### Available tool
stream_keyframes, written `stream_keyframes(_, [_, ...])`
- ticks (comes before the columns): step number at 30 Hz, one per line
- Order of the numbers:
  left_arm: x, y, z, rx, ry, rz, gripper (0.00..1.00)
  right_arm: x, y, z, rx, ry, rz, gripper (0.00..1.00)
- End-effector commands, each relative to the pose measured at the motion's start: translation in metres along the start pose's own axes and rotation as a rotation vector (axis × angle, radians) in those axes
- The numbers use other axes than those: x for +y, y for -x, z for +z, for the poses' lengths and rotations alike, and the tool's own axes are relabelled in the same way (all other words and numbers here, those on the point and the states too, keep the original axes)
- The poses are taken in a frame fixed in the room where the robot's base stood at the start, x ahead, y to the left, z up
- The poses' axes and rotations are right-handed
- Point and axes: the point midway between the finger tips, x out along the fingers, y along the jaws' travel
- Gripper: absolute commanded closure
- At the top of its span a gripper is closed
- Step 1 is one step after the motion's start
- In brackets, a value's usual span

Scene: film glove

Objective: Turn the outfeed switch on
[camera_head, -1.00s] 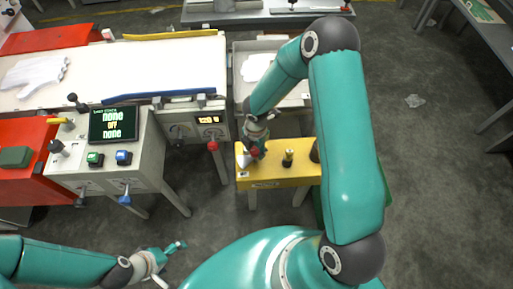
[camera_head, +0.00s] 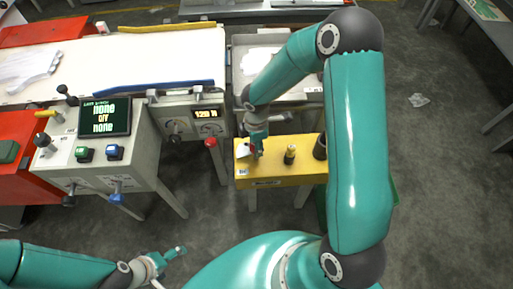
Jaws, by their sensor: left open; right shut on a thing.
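The yellow box (camera_head: 285,173) stands right of the grey control cabinet. On its left end is a small switch with a red part (camera_head: 252,149), largely hidden by my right gripper (camera_head: 255,152). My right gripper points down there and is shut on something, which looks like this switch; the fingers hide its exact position. A black knob with a yellow collar (camera_head: 290,154) stands in the middle of the box top. My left gripper (camera_head: 176,252) is open and empty, low over the floor at the bottom left.
The cabinet carries a dark display (camera_head: 105,117), a green button (camera_head: 84,153) and a blue button (camera_head: 115,152). A red knob (camera_head: 211,142) hangs from the panel beside it. A white belt (camera_head: 150,62) with a pale glove (camera_head: 28,68) lies behind.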

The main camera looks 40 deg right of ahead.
Motion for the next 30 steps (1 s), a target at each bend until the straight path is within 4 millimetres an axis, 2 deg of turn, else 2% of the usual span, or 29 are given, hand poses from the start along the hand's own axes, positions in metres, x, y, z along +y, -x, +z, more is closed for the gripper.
stream_keyframes(1, [-0.004,-0.011,0.000,0.000,0.000,0.000,0.09,0.000,-0.005,0.000,-0.001,-0.046,0.000,0.92])
stream_keyframes(15, [-0.020,-0.054,0.000,0.000,0.000,0.000,0.09,-0.001,-0.005,0.000,-0.001,-0.494,-0.001,0.92])
stream_keyframes(30, [-0.032,-0.088,-0.001,0.000,0.000,0.000,0.09,-0.001,-0.003,0.000,-0.003,-0.908,-0.003,0.92])
